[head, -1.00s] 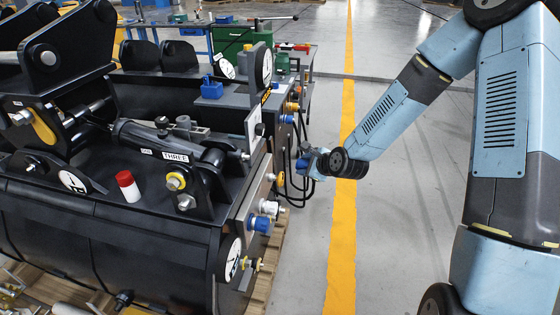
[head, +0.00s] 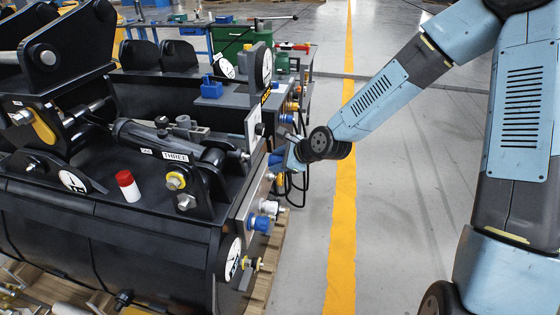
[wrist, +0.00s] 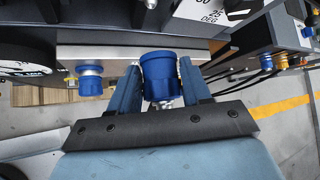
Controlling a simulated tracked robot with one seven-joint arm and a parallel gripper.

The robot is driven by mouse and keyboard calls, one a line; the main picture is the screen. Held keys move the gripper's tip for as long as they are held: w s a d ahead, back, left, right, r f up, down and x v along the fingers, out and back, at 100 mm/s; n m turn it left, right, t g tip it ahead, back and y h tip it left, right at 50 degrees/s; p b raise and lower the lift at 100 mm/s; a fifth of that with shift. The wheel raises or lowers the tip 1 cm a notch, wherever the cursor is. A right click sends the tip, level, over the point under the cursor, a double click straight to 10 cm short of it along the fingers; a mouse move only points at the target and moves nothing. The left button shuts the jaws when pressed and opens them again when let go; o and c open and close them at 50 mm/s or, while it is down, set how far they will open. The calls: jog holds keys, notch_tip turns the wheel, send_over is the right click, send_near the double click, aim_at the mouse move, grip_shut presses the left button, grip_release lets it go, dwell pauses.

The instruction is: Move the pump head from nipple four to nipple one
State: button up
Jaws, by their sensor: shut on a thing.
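My gripper (head: 278,158) is beside the right-hand edge plate of the black bucket-like attachment in the head view. In the wrist view, its two blue fingers (wrist: 160,88) are shut on a blue ribbed cylinder, which looks like the pump head (wrist: 160,72). The pump head is right against or just in front of the pale plate (wrist: 115,52); I cannot tell whether it sits on a nipple. A blue-capped fitting (wrist: 90,80) is left of it in the wrist view. In the head view, a blue fitting (head: 259,224) and a white one (head: 270,206) stick out of the plate. Nipple numbers are not readable.
Dark hoses (wrist: 240,80) hang right of my gripper in the wrist view. A red-and-white cylinder (head: 129,186) stands on the black attachment (head: 110,240). The floor around the yellow line (head: 343,230) is clear.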

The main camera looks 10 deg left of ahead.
jog(key=shift+w+a, duration=0.2)
jog(key=shift+a, duration=2.3)
jog(key=shift+w+a+r, duration=0.1)
jog(key=shift+a, duration=1.55)
dwell(0.5)
jog(key=o, duration=1)
jog(key=shift+d, duration=0.1)
jog(key=shift+v, duration=6.75)
